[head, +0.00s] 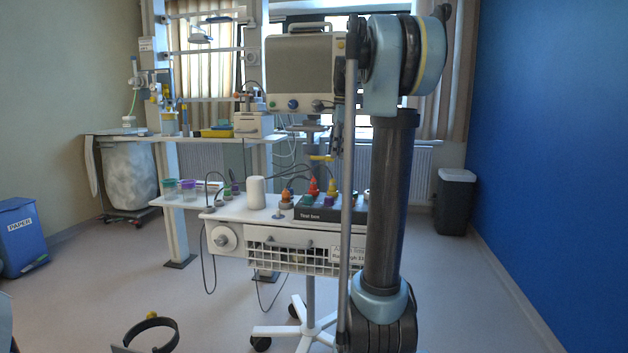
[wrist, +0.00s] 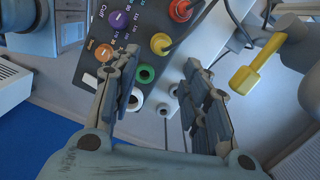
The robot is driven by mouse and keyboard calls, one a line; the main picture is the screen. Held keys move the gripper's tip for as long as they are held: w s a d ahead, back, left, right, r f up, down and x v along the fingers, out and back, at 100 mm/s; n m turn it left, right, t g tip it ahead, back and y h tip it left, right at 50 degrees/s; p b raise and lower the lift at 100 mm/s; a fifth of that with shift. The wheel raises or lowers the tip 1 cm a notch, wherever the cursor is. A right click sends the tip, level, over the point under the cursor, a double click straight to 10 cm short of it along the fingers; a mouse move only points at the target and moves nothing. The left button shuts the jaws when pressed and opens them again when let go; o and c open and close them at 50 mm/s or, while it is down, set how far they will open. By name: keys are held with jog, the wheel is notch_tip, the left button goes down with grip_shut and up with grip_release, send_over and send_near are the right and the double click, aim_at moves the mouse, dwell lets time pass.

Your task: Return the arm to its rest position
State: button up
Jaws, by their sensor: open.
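My arm (head: 392,200) stands upright in the right middle of the head view, a dark link between blue-grey joints. It hides part of the trolley (head: 240,212). My gripper (wrist: 160,92) shows in the wrist view with its two fingers spread apart and nothing held between them. Beyond the fingertips is the dark test box (wrist: 112,58) with coloured plugs and sockets, among them a green ring (wrist: 146,74). I cannot tell the exact gap between fingers and box. In the head view the test box (head: 318,214) sits on the trolley; my gripper cannot be made out there.
A white cylinder (head: 255,192) stands on the trolley. A dark bin (head: 455,202) stands by the blue wall (head: 550,130). Floor at right is clear.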

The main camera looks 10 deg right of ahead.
jog(key=s+f+n+t, duration=0.1)
jog(key=s+f+n, duration=0.8)
jog(key=s+f, duration=0.7)
jog(key=s+a+f+n+t+h, duration=0.1)
jog(key=s+f+n, duration=0.8)
jog(key=s+f, duration=0.7)
jog(key=shift+s+f, duration=0.3)
jog(key=shift+s, duration=0.75)
jog(key=shift+w+a, duration=0.1)
jog(key=shift+w+f, duration=0.2)
jog(key=shift+w, duration=0.15)
